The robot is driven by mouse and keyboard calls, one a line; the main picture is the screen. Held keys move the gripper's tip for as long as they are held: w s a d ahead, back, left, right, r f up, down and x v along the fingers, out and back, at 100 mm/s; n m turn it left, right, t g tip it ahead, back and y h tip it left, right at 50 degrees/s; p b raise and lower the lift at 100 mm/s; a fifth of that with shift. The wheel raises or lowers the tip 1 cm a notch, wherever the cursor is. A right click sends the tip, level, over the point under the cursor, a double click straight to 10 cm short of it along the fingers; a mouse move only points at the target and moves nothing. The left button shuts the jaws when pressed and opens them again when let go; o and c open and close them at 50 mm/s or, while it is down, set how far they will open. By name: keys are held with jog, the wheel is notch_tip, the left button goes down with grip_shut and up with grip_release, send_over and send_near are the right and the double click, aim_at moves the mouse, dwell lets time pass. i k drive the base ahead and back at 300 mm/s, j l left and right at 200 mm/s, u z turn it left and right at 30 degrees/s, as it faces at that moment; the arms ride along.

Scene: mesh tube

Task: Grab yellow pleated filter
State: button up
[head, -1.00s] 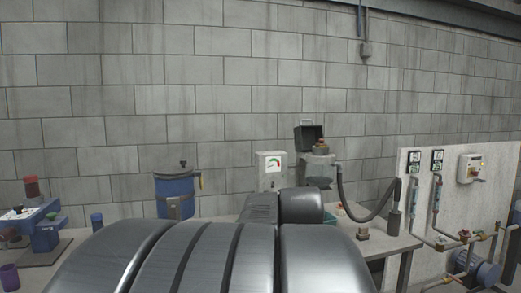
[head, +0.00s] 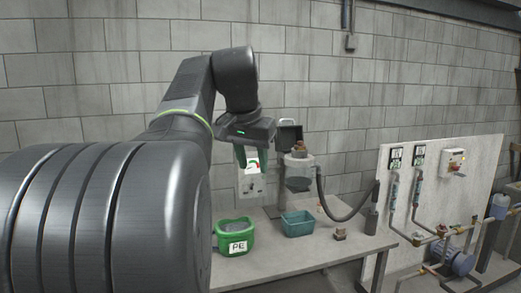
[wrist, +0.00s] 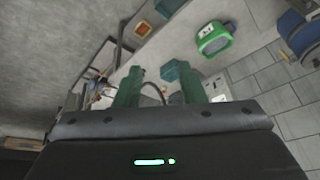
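I cannot pick out a yellow pleated filter for certain in either view. My gripper (wrist: 174,84) is open and empty, with its two green fingers wide apart in the wrist view. In the head view my gripper (head: 252,160) hangs above the table, in front of the gauge box.
The grey table (head: 275,257) has free room along its front. A small brown block (head: 340,233) sits right of the teal bin. Behind stand a gauge box (head: 251,187) and a hosed vessel (head: 299,170). A piping panel (head: 440,210) stands at right.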

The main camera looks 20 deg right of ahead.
aim_at(300, 147)
jog(key=i+l+u, duration=0.15)
jog(key=l, duration=0.25)
jog(key=i+l+u, duration=0.15)
jog(key=l, duration=0.3)
jog(key=i+l+u, duration=0.15)
jog(key=l, duration=0.3)
jog(key=i+l+u, duration=0.15)
jog(key=l, duration=0.35)
jog(key=i+l+u, duration=0.15)
jog(key=l, duration=0.3)
jog(key=i+l, duration=0.1)
jog(key=l, duration=0.85)
jog(key=i+l, duration=0.15)
jog(key=l, duration=0.3)
